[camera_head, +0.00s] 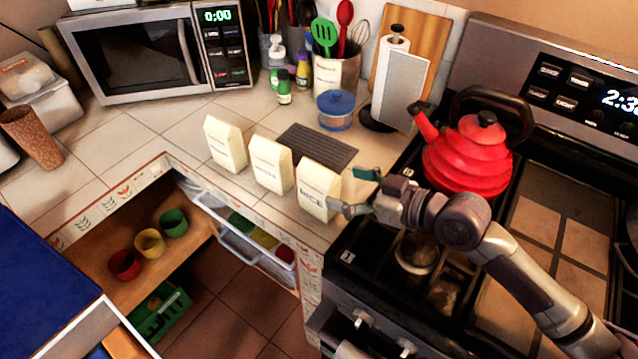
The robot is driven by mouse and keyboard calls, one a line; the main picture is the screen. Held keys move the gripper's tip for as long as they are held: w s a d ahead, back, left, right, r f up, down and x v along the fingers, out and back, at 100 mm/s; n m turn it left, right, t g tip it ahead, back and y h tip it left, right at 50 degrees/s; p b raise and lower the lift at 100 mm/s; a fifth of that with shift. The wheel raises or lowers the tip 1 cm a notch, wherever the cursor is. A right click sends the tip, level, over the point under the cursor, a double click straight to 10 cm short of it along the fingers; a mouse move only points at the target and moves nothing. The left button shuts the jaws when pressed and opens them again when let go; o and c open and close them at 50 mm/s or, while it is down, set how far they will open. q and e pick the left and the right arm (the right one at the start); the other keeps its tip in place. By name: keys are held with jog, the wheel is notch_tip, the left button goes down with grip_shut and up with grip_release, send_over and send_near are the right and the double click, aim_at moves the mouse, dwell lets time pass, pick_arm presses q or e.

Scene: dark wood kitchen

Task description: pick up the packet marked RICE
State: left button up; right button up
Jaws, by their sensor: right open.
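The cream packet marked RICE (318,189) stands upright on the tiled counter, at the right end of a row of three similar packets. My right gripper (349,190) is open and comes in from the right, with its fingertips at the packet's right side. The lower fingertip overlaps the packet's lower right edge in the picture. The upper fingertip is beside its upper right edge. I cannot tell whether either touches it. The middle packet (271,165) and the left packet (226,144) have labels too small to read surely. My left gripper is not in view.
A dark ribbed mat (316,147) lies behind the packets, with a blue-lidded jar (335,110) beyond it. A red kettle (468,156) stands on the stove behind my right arm. An open drawer (256,245) is below the counter's front edge. Tiles left of the packets are clear.

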aim_at(319, 177)
jog(key=shift+x, duration=0.75)
jog(key=shift+w+a+f, duration=0.1)
jog(key=shift+w+a, duration=0.05)
jog(key=shift+w, duration=0.15)
jog(key=shift+p+x, duration=0.75)
jog(key=shift+x, duration=1.65)
jog(key=shift+w+a+f+p, duration=0.15)
jog(key=shift+w+p, duration=0.15)
jog(key=shift+w, duration=0.05)
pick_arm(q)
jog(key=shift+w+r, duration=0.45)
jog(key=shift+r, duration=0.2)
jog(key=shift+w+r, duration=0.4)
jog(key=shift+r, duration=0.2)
pick_arm(e)
jog(key=shift+c, duration=0.4)
jog(key=c, duration=1.3)
jog(key=shift+c, duration=1)
